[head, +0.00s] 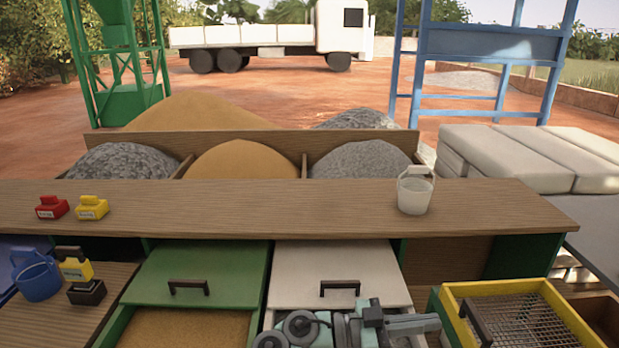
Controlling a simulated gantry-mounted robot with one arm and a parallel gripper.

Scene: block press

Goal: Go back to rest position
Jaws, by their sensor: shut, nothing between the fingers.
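My arm shows low in the head view, in front of the white drawer (340,262). My gripper (432,323) points to the right, near the left edge of the yellow-framed sieve (520,288). Its jaws look shut and hold nothing. I cannot tell whether it touches the sieve's box. The rest of my arm is cut off by the bottom edge.
A white bucket (415,192), a red block (52,207) and a yellow block (91,207) stand on the wooden counter (250,208). A blue bucket (37,277) stands lower left. The green drawer (200,270) is open over sand. The counter's middle is clear.

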